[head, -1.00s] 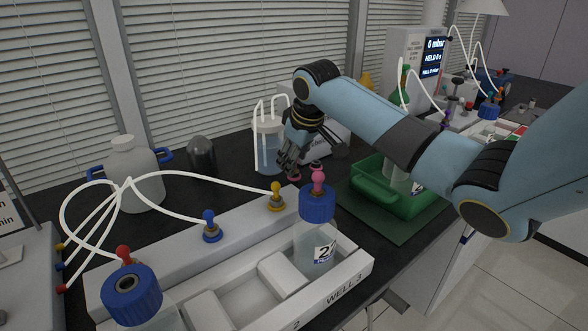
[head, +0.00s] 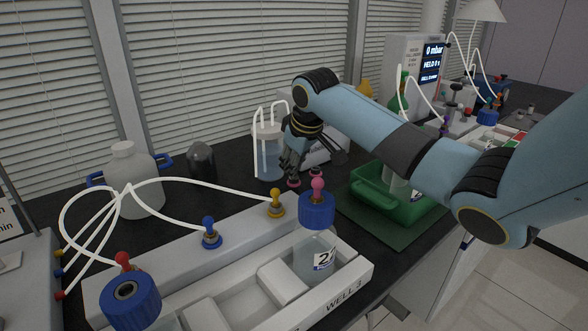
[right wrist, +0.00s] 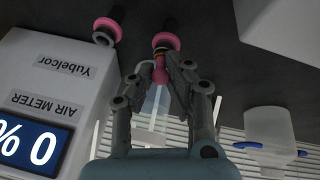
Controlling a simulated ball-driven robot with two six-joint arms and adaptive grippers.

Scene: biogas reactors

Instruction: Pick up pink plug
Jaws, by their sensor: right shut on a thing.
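My right gripper (right wrist: 168,78) points down at the dark bench behind the well rack and is shut on a pink plug (right wrist: 166,42). The plug's pink flange and dark end stick out past the fingertips in the right wrist view. In the head view the right gripper (head: 293,174) partly hides this plug (head: 293,183), which is at or near the bench top; I cannot tell if it touches. A second pink plug (head: 316,172) is close beside it, and also shows in the wrist view (right wrist: 105,30). Another pink fitting (head: 318,184) sits on a blue-capped bottle (head: 317,208). My left gripper is out of view.
The white air meter (right wrist: 55,85) stands close to the right gripper. A clear vessel with white tubes (head: 268,155) is just left of it. A green tray (head: 408,212) lies to the right, and the white rack (head: 340,290) with colored plugs is in front.

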